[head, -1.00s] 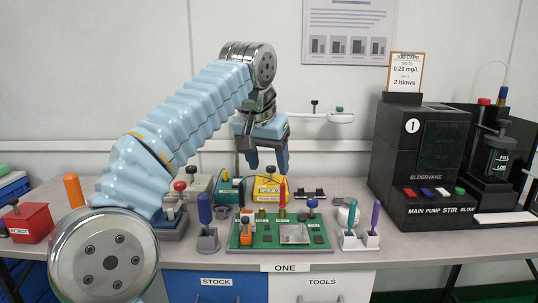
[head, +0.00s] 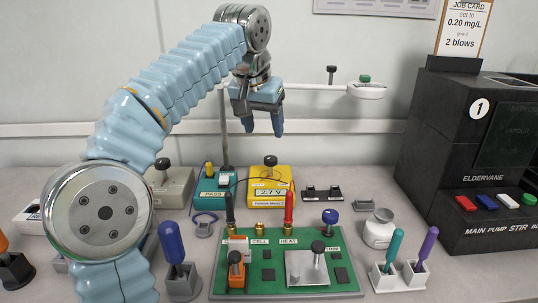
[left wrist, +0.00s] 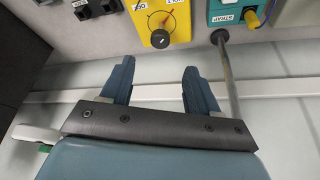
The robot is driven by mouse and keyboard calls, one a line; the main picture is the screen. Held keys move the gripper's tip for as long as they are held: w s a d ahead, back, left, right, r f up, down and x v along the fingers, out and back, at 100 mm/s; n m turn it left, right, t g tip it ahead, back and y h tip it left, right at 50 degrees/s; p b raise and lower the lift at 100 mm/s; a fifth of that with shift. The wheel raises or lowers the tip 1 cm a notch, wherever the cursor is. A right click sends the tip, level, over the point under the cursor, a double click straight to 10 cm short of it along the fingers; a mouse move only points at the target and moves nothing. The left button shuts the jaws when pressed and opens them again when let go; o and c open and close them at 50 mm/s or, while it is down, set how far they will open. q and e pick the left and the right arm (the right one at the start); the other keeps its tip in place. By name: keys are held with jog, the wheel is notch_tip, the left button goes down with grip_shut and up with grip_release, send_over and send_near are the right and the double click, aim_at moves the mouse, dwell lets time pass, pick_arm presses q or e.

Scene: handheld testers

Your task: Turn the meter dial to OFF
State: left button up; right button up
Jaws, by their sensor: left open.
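The yellow meter (head: 284,172) stands at the back of the table, its display reading 2.7 V. A black knob (head: 270,160) shows at its top. In the left wrist view the meter (left wrist: 152,28) is at the top edge with a black knob (left wrist: 160,39), an OFF label at left and a partly cut VOLT label at right. The pointer's setting is too small to be sure of. My left gripper (head: 263,128) is open and empty, fingers down, above and apart from the meter; its two fingers (left wrist: 158,75) show below the knob. My right gripper is not visible.
A teal box (head: 209,190) stands left of the meter, beside a thin post (head: 225,130). A green board (head: 262,280) with black and red probes is in front. A grey box (head: 172,188) is further left. The black ELDERVANE machine (head: 430,150) is at right.

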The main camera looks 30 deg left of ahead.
aim_at(270, 158)
pick_arm(q)
jog(key=b+x, duration=0.1)
jog(key=x, duration=0.8)
jog(key=shift+w+f+b, duration=0.1)
jog(key=shift+f+b, duration=0.3)
jog(key=c, duration=1)
